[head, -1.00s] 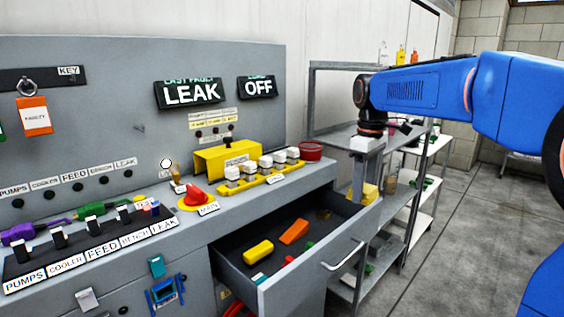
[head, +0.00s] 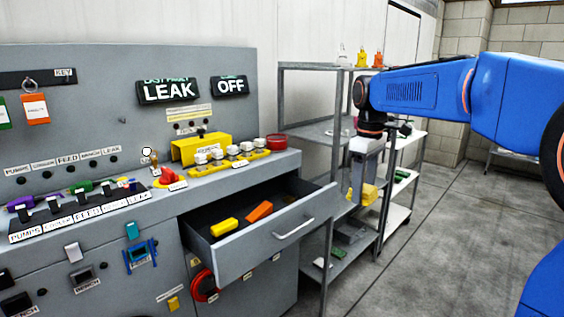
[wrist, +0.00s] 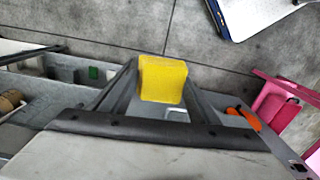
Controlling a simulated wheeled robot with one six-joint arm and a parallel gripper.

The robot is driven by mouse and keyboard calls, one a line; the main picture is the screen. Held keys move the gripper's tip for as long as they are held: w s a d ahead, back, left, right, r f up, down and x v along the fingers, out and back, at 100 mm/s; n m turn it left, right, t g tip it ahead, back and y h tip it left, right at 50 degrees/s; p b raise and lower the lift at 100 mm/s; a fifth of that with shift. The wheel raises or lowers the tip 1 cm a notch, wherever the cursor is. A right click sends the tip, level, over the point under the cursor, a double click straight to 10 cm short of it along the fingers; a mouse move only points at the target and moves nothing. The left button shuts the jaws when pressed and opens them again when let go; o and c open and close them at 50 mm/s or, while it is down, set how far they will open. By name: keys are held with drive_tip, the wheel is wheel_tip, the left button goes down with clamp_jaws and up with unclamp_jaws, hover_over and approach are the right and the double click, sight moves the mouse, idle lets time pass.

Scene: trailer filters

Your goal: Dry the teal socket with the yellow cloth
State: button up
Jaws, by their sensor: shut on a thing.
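My gripper (head: 358,194) is shut on the yellow cloth (head: 369,193), a folded block held in the air in front of the grey shelf rack. In the wrist view the cloth (wrist: 163,80) sits between the two grey fingers, above the floor. A teal piece (head: 132,230) is on the cabinet's front face at the left, just above a blue-framed fitting (head: 140,255) with a label. This looks like the teal socket, but whether it is wet is too small to tell. My gripper is well to the right of it, apart.
An open drawer (head: 247,258) juts out between the socket and my gripper, holding a yellow and an orange block. The shelf rack (head: 322,215) stands close by my gripper. A red ring (head: 205,285) is on the cabinet front. Floor at the right is clear.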

drive_tip(key=w+d+f+m, duration=0.15)
drive_tip(key=w+f, duration=0.35)
drive_tip(key=f, duration=0.7)
drive_tip(key=w+d+f+m, duration=0.1)
drive_tip(key=w+f+m, duration=0.2)
drive_tip(key=w+f, duration=0.55)
drive_tip(key=w+d+f+m, duration=0.1)
drive_tip(key=w+f+m, duration=0.1)
drive_tip(key=f, duration=1.2)
wheel_tip(320, 180, down, 16)
drive_tip(key=w+d+m, duration=0.1)
drive_tip(key=d+m, duration=0.2)
drive_tip(key=s+f, duration=0.6)
drive_tip(key=f, duration=0.3)
drive_tip(key=shift+s, duration=0.3)
